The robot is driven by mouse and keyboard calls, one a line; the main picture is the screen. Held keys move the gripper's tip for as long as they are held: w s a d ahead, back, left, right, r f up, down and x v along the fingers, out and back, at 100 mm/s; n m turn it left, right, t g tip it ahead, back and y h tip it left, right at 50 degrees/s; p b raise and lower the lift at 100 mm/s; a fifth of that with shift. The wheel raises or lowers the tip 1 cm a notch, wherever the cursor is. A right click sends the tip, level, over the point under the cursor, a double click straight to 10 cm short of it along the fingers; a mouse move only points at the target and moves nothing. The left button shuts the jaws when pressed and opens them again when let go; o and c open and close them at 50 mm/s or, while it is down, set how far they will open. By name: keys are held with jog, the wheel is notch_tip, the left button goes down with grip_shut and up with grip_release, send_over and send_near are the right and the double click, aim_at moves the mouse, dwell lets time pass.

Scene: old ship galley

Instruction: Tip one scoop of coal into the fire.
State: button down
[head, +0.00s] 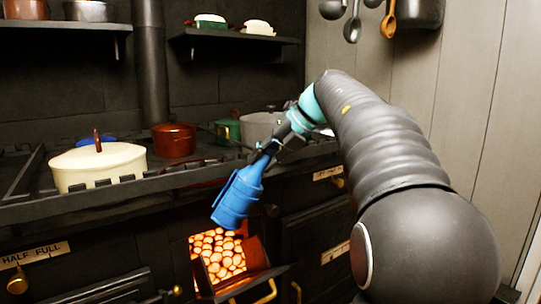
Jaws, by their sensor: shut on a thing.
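A blue scoop (238,197) hangs tilted in the head view, with its wide end low and to the left. My gripper (270,149) is shut on its upper, narrow end. The fire (217,256) is a bed of glowing orange lumps in an open firebox in the stove front. The scoop's lower end is just above the fire in the picture, apart from the lumps. I cannot see inside the scoop, so whether it holds coal is hidden. The firebox's dark open door or flap (262,283) shows at its lower right.
The stove top (32,212) has a raised rail and carries a cream lidded pot (97,166), a copper pot (173,140), a green pot (228,130) and a grey pot (262,126). A "HALF FULL" label (35,255) is at the lower left. Utensils (352,25) hang above.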

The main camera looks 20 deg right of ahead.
jog(key=shift+w+a+r+h, duration=0.1)
jog(key=shift+a+r+h, duration=0.3)
jog(key=shift+a, duration=0.2)
jog(key=shift+w+a+r+h, duration=0.1)
jog(key=shift+a+r+h, duration=0.25)
jog(key=shift+a, duration=0.25)
jog(key=shift+d+f, duration=0.1)
dwell(0.4)
jog(key=shift+s+d+f+y, duration=0.1)
jog(key=shift+d+f+y, duration=0.2)
jog(key=shift+d, duration=0.25)
jog(key=shift+s+d+f+y+b, duration=0.15)
jog(key=shift+d+f+y+b, duration=0.75)
jog(key=shift+d+b, duration=0.2)
jog(key=shift+s+d+f+m+t+y+b, duration=0.2)
jog(key=shift+d+y+b, duration=0.15)
jog(key=shift+d+b, duration=0.25)
jog(key=shift+s+d+f+m+t+y+b, duration=0.15)
jog(key=shift+d+y+b, duration=0.15)
jog(key=shift+d+b, duration=0.2)
